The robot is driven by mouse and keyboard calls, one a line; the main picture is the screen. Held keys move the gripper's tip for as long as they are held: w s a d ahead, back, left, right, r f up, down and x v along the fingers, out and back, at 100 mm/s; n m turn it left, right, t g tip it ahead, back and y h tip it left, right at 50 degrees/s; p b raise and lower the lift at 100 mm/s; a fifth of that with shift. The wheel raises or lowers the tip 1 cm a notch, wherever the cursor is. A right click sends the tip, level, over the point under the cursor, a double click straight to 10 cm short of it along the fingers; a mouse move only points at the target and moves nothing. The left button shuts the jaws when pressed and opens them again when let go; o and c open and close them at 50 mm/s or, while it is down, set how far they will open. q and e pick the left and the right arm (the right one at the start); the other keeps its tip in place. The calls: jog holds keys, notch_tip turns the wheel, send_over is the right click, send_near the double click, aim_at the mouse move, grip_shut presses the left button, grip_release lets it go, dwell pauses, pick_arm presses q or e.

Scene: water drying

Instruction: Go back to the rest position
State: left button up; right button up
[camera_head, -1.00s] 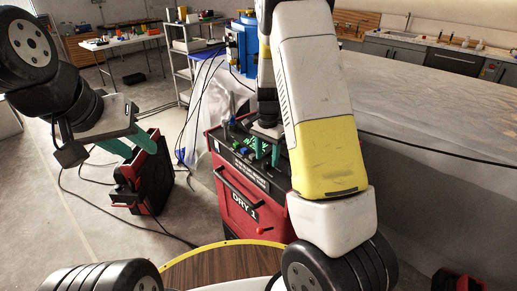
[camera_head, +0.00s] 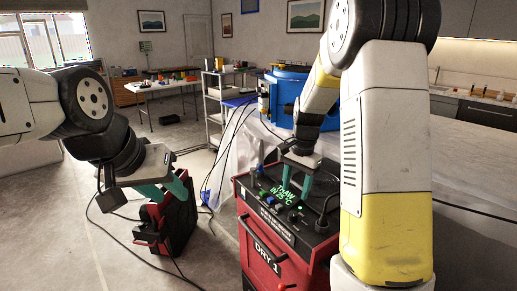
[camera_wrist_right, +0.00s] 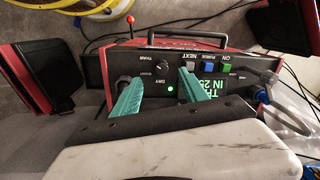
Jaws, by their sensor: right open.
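My right gripper (camera_head: 296,182) is open over the top panel of the red DRY 1 machine (camera_head: 262,252). In the right wrist view, its teal fingers (camera_wrist_right: 155,78) stand apart, with a small black knob (camera_wrist_right: 162,67) marked DRY and THAW showing between them. I cannot tell whether they touch the panel. A green light shows near the knob. The lit green display (camera_head: 284,195) reads a thaw text and a temperature. My left gripper (camera_head: 164,190) is at the left, its teal fingers apart and empty, in front of a red and black machine (camera_head: 172,228) on the floor.
A blue barrel (camera_head: 288,97) stands behind the DRY 1 machine. Black cables run over the floor. A grey shelf cart (camera_head: 213,110) and a white table (camera_head: 160,86) with items stand farther back. A large covered surface (camera_head: 470,165) fills the right side. Floor at the left is open.

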jog(key=s+a+r+n+t, duration=0.1)
jog(key=s+r+n+t, duration=0.1)
jog(key=s+r+n, duration=0.2)
jog(key=s+a+r+n+t+y, duration=0.1)
jog(key=s+r+n+t, duration=0.2)
jog(key=s+r, duration=0.8)
jog(key=s+n, duration=0.2)
jog(key=s, duration=0.5)
jog(key=shift+s+r+t, duration=0.15)
jog(key=shift+s+t, duration=0.05)
jog(key=shift+t, duration=0.1)
